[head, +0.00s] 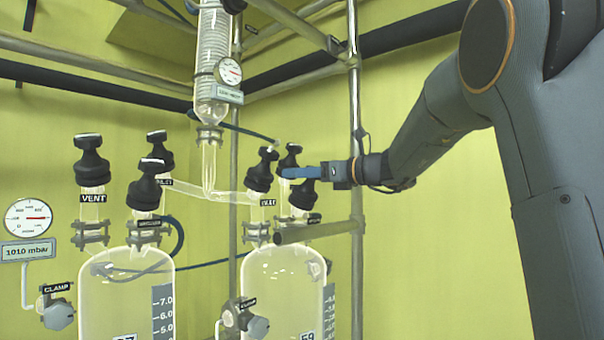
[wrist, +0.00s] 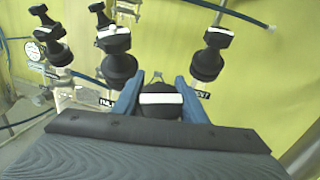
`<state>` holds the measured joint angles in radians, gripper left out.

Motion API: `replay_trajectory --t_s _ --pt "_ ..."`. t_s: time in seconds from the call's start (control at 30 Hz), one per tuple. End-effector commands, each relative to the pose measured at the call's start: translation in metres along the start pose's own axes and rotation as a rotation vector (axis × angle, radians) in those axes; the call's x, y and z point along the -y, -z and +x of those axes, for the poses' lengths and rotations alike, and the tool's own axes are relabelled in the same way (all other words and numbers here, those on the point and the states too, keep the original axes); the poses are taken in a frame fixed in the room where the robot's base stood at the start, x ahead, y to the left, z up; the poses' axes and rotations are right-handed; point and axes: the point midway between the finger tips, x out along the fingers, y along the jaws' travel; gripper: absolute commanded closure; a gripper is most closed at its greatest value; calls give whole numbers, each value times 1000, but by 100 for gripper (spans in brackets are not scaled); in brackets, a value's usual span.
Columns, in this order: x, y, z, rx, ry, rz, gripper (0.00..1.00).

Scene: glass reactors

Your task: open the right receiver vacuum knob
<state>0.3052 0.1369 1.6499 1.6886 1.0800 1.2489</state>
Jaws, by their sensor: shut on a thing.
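The right receiver (head: 285,290) is a clear glass vessel with several black knobs on top. My gripper (head: 298,172) reaches in from the right, its blue fingers level with these knobs. It is shut on the nearest black knob (head: 303,194), partly hidden by the fingers in the head view. In the wrist view this held knob (wrist: 160,108) sits between the two blue fingers, with its white bar lying across the picture. Its own label is hidden, so I cannot read whether it says vacuum.
Close to my fingers stand an inlet knob (head: 262,168) and another black knob (head: 289,158). The left receiver (head: 125,290) has its own knobs. A vertical metal pole (head: 355,110) and a short horizontal bar (head: 318,231) stand close to my wrist.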

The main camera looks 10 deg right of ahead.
Motion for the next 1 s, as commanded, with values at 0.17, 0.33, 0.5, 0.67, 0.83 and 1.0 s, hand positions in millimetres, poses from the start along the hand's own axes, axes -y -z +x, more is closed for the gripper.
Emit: replay_trajectory --t_s 0.17,0.33,0.5,0.67,0.83,1.0 --pt "-5 -1 -1 -1 -147 -83 84" --pt "-11 -1 -2 -1 -290 -162 84" --pt "-17 -1 -4 -1 -431 -243 84" --pt "-22 0 -6 -1 -562 -317 84" --pt "-26 2 -10 0 -690 -390 84" --pt "-29 4 -13 -1 -795 -451 84"
